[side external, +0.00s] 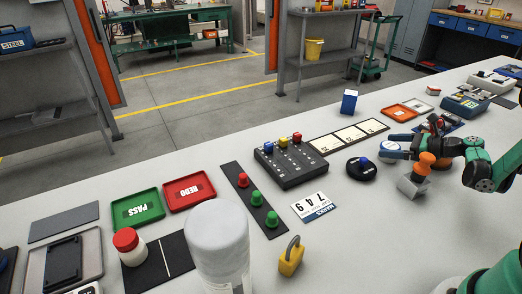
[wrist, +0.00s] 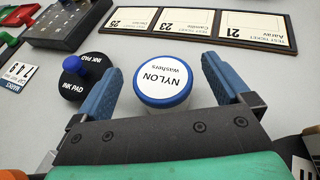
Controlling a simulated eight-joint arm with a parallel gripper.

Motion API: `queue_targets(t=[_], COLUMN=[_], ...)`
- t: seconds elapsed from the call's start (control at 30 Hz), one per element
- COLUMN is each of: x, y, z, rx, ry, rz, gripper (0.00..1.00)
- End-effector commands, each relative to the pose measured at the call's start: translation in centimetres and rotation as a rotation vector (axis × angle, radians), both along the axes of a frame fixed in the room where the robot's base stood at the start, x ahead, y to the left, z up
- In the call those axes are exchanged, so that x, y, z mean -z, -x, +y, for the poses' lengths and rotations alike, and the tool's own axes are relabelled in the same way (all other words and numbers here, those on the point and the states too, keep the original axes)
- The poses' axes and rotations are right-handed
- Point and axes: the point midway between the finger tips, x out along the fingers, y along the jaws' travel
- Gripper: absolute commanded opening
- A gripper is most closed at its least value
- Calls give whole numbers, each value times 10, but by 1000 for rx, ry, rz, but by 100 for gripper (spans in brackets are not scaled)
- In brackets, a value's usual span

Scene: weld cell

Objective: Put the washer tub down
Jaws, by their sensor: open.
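The washer tub (wrist: 163,84) is a round white tub with a blue rim, its lid reading "NYLON washers". In the wrist view it sits between the two blue fingers of my gripper (wrist: 165,88), with a gap on each side. The fingers are open and not touching it. The tub looks upright on the grey bench top, though its base is mostly hidden from above. In the side view, my gripper (side external: 394,147) is low over the bench on the right, with the tub partly hidden between its fingers.
A black ink pad with a blue knob (wrist: 77,68) lies just left of the left finger. A strip of test tickets (wrist: 205,25) lies beyond the tub. An orange tray (side external: 398,112) and a blue box (side external: 349,102) stand behind. The front middle holds a yellow padlock (side external: 291,256).

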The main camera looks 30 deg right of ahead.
Motion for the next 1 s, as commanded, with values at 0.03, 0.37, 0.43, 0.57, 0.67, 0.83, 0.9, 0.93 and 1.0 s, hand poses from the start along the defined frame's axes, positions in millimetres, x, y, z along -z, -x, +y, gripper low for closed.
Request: queue_targets(t=[0.03,0.37,0.43,0.57,0.67,0.83,0.9,0.93,1.0], x=[-3,-24,-26,-27,-27,-29,-36,-41,-57], y=[7,54,59,62,62,61,61,61,61], z=[-4,-23,-25,-26,-26,-26,-26,-26,-25], rx=[5,4,4,1,1,1,1,1,1], ry=[0,0,1,0,0,0,0,0,0], rz=[0,0,0,0,0,0,0,0,0], gripper=[97,97,97,97,97,97,97,97,97])
